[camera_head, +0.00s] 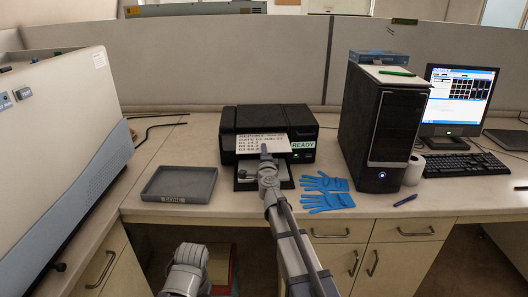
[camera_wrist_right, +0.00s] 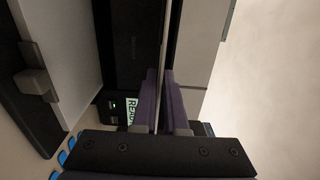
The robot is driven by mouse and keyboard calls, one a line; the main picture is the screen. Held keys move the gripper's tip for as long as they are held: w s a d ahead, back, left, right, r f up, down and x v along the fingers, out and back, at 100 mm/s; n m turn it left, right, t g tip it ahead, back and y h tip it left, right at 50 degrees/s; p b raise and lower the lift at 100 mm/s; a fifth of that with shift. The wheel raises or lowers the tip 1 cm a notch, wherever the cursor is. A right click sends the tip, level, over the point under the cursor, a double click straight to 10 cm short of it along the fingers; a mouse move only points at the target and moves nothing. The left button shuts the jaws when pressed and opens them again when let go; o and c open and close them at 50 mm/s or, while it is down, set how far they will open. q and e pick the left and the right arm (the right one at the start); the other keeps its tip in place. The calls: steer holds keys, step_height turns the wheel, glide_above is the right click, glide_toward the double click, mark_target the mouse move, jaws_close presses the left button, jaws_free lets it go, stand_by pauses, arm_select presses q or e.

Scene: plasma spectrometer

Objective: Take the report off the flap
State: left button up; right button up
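The report (camera_head: 263,143) is a white sheet with black text at the front of the black printer (camera_head: 312,123), tilted toward me. My right gripper (camera_head: 264,152) is at its front edge, beside the READY label (camera_head: 303,145). In the right wrist view the report is a thin edge-on sheet (camera_wrist_right: 163,45) between the two dark fingers of this gripper (camera_wrist_right: 161,85). The fingers are close together on either side of it and look shut on it. The flap is hidden or cannot be told from the sheet. My left arm (camera_head: 187,270) shows at the bottom; its fingertips are not visible.
A grey tray (camera_head: 173,201) with a label stands left of the printer. Blue gloves (camera_head: 326,192) lie right of it, before the black computer tower (camera_head: 381,122). The printer's lower paper tray (camera_head: 283,183) sticks out below the report. A large white instrument (camera_head: 60,140) fills the left side.

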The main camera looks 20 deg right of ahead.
jaws_close()
steer(key=shift+r, duration=0.1)
steer(key=s+r+p, duration=0.2)
steer(key=r+p, duration=0.1)
steer(key=shift+a, duration=0.15)
stand_by(0.6)
steer(key=s+a+r+p, duration=0.1)
steer(key=s+r+p, duration=0.2)
steer(key=s, duration=0.4)
steer(key=shift+s+a, duration=0.3)
steer(key=shift+s, duration=0.1)
steer(key=shift+f, duration=0.1)
stand_by(0.3)
